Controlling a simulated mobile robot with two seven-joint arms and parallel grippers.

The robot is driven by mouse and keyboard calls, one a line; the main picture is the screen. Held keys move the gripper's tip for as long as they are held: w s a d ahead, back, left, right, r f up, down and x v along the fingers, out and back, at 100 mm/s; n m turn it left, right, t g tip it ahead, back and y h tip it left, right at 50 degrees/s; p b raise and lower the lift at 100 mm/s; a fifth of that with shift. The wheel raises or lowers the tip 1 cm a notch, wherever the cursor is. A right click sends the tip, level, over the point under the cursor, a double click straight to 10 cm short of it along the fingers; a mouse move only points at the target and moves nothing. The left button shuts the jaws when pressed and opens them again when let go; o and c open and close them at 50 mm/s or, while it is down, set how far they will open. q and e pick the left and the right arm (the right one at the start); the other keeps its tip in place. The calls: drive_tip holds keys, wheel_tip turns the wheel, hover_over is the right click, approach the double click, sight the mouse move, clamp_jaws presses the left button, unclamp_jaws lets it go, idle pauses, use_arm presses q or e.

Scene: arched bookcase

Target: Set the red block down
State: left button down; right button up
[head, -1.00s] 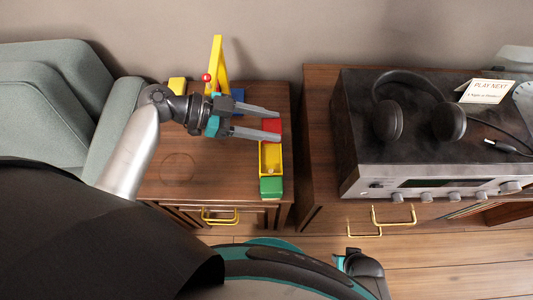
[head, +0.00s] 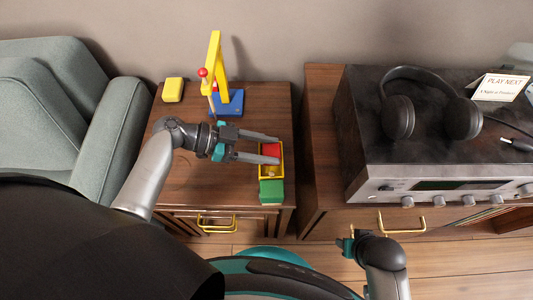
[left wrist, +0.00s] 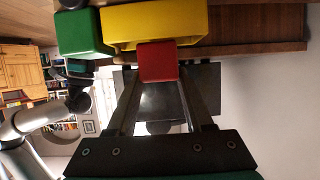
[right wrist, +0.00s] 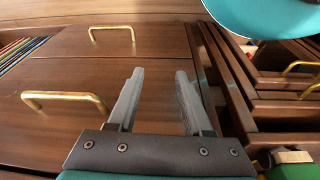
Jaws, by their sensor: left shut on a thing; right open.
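My left gripper (head: 278,149) is shut on the red block (head: 271,150), held between its fingertips. The block is at the far part of a toy truck's yellow bed (head: 261,163); I cannot tell whether it touches the bed. The truck's green cab (head: 271,191) is at the near end. In the left wrist view the red block (left wrist: 157,62) sits between the fingers, overlapping the yellow bed (left wrist: 150,22), with the green cab (left wrist: 85,35) beside it. My right gripper (right wrist: 160,75) is open and empty, in front of wooden drawers.
The truck stands near the right edge of a wooden cabinet (head: 225,180). A yellow-and-blue toy crane (head: 215,60) and a yellow block (head: 173,90) stand farther back. To the right, headphones (head: 462,118) lie on a stereo (head: 440,185). An armchair (head: 110,125) is at left.

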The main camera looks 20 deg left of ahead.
use_arm(q)
wheel_tip(320, 180, down, 2)
drive_tip(key=shift+f+b, duration=0.1)
drive_tip(key=shift+b, duration=0.25)
drive_tip(key=shift+f, duration=0.2)
use_arm(e)
drive_tip(key=shift+w+a+r, duration=0.1)
drive_tip(key=shift+w+r, duration=0.2)
drive_tip(key=shift+r, duration=0.3)
drive_tip(key=shift+w+r, duration=0.25)
drive_tip(key=shift+r, duration=0.3)
use_arm(q)
drive_tip(key=shift+f, duration=0.1)
use_arm(e)
drive_tip(key=shift+r, duration=0.1)
use_arm(q)
drive_tip(key=c, duration=0.6)
unclamp_jaws()
use_arm(e)
drive_tip(key=shift+w+r+t, duration=0.1)
drive_tip(key=shift+r+t, duration=0.15)
drive_tip(key=shift+t, duration=0.05)
